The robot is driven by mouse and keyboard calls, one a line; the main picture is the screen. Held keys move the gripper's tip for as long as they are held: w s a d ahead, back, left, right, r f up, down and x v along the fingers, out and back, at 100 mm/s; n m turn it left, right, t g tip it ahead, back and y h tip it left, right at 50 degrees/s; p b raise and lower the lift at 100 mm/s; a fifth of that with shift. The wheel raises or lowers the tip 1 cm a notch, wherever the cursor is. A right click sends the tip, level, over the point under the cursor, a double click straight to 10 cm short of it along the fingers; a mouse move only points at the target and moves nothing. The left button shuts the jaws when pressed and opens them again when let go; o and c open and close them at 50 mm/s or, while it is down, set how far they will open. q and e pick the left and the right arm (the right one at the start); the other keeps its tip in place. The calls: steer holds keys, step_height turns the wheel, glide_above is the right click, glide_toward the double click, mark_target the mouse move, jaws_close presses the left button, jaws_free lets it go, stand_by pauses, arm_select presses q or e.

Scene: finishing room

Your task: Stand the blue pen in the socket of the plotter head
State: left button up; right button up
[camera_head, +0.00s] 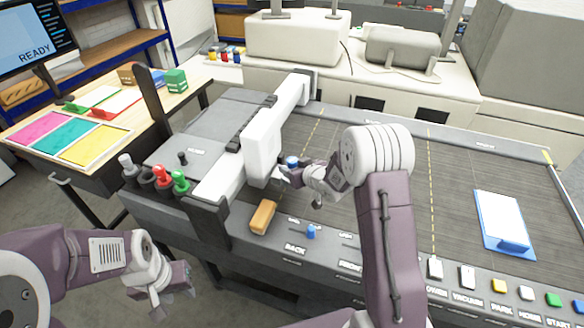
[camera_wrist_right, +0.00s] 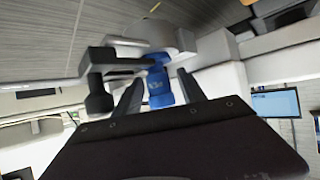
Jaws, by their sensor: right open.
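The blue pen (camera_head: 292,162) is at the side of the white plotter head (camera_head: 263,145), partly hidden by my right gripper. In the right wrist view the blue pen (camera_wrist_right: 158,88) shows between my two fingers, against a pale, rounded part of the head (camera_wrist_right: 160,38). Whether it is seated fully in the socket cannot be told. My right gripper (camera_head: 288,174) is open around the pen, with a gap beside it; its fingers also show in the right wrist view (camera_wrist_right: 160,95). My left gripper (camera_head: 173,292) hangs empty at the lower left, its fingers apart.
A rack (camera_head: 140,192) at the left end of the plotter holds red, green and grey-topped pieces. A wooden block (camera_head: 263,216) and a small blue piece (camera_head: 311,231) are near the front edge. A blue clipboard (camera_head: 503,222) lies on the right. The bed between is mostly clear.

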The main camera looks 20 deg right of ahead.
steer(key=shift+s+d+r, duration=0.2)
steer(key=shift+s, duration=0.15)
steer(key=v, duration=0.8)
steer(key=shift+b, duration=0.45)
steer(key=shift+a, duration=0.1)
steer(key=a+r, duration=0.4)
steer(key=s+d+f+m+g+h, duration=0.1)
steer(key=s+f+g, duration=0.4)
steer(key=s, duration=0.7)
steer(key=s+d+f+m+g+h, duration=0.1)
steer(key=s+f+g, duration=0.4)
steer(key=s, duration=0.7)
steer(key=shift+s+f+m+g+h, duration=0.3)
steer(key=shift+f+m+h, duration=0.2)
steer(key=shift+f+m, duration=0.1)
